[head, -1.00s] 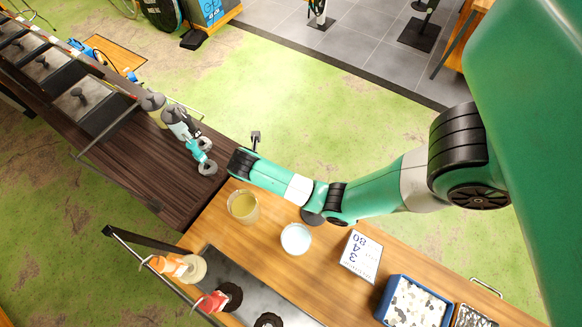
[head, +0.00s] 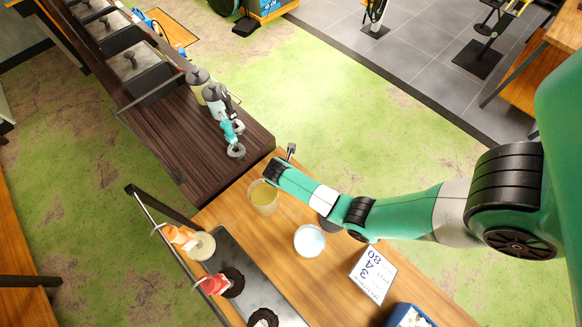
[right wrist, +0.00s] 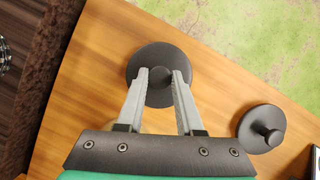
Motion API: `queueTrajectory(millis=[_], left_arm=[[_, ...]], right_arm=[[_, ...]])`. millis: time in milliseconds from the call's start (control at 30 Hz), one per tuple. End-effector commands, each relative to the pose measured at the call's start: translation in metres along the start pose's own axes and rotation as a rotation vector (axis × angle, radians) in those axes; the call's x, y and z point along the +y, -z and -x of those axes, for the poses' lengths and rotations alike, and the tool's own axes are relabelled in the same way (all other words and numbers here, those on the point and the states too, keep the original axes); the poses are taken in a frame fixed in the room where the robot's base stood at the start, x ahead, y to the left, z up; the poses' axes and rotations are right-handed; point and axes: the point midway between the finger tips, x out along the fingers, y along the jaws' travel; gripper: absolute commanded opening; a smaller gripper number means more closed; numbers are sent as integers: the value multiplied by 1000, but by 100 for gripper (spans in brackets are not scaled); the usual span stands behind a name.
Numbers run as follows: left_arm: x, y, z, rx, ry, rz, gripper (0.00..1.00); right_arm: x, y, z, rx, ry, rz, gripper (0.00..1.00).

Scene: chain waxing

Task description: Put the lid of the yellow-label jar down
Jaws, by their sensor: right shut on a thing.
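In the right wrist view, my right gripper (right wrist: 161,78) is shut on the knob of a round dark lid (right wrist: 160,53), between its two fingers. The lid is over the wooden table; I cannot tell whether it touches it. A second dark lid (right wrist: 261,129) lies knob up to the right. In the head view, a glass jar with yellowish contents (head: 263,197) stands uncovered beside my right wrist; no label is readable. A jar with pale contents (head: 310,241) stands uncovered nearby. My arm hides the gripper and the held lid there. My left gripper is not in view.
A numbered sign (head: 373,273) and a blue bin (head: 409,315) stand to the right on the table. A dark tray (head: 245,262) with brushes and a railing lies in front. A dark counter (head: 190,150) with bottles and tools adjoins at the left.

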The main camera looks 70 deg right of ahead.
Motion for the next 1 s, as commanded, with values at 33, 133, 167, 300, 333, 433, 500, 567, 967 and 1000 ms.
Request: queueTrajectory(millis=[33,133,167,300,333,433,500,567,967,1000], left_arm=[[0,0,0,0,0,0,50],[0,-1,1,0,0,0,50],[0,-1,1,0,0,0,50],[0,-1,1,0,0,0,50],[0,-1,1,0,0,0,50],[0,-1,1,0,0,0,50],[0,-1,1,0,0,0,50],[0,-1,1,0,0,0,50],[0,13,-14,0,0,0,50],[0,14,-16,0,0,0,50]], right_arm=[[0,0,0,0,0,0,0],[0,1,-2,0,0,0,0],[0,1,-3,0,0,0,0],[0,1,-2,0,0,0,57],[0,1,-2,0,0,0,62],[0,1,-2,0,0,0,65],[0,1,-2,0,0,0,65],[0,1,-2,0,0,0,65],[2,-2,56,-1,-5,1,65],[1,-2,66,-1,-5,1,65]])
